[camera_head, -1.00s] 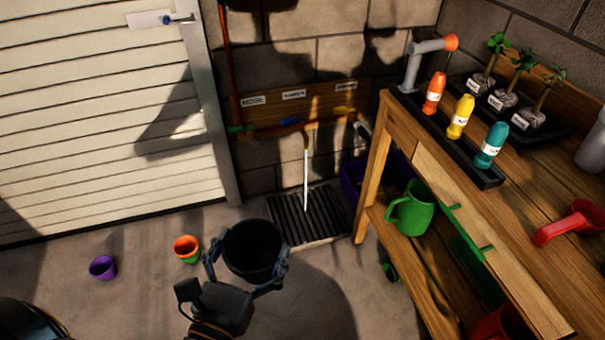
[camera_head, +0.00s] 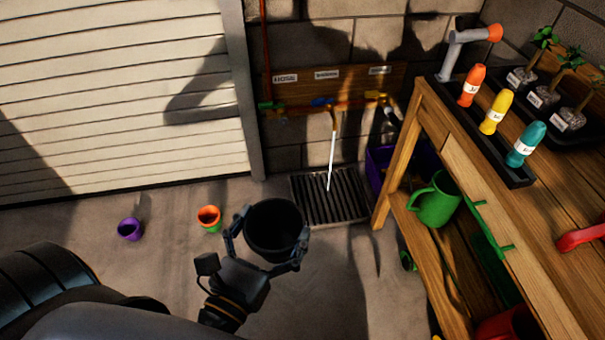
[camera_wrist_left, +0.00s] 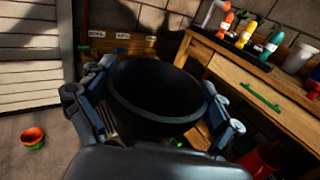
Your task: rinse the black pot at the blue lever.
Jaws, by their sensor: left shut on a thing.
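The black pot (camera_head: 274,230) is held upright in my left gripper (camera_head: 271,226), whose two fingers are shut on its opposite sides. It is in front of the floor grate (camera_head: 345,208), a little left of it. In the left wrist view the pot (camera_wrist_left: 158,98) fills the middle, and its dark inside shows no clear contents. The blue lever (camera_head: 322,102) sits on the pipe along the wooden board. A white stream (camera_head: 331,160) falls from the spout near this lever onto the grate. The pot is apart from the stream. My right gripper is not in view.
A green lever (camera_head: 268,105) and a yellow lever (camera_head: 375,94) flank the blue one. A purple cup (camera_head: 130,229) and an orange cup (camera_head: 209,218) stand on the floor at left. The wooden bench (camera_head: 462,170) bounds the right side, with a green jug (camera_head: 437,202) on its shelf.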

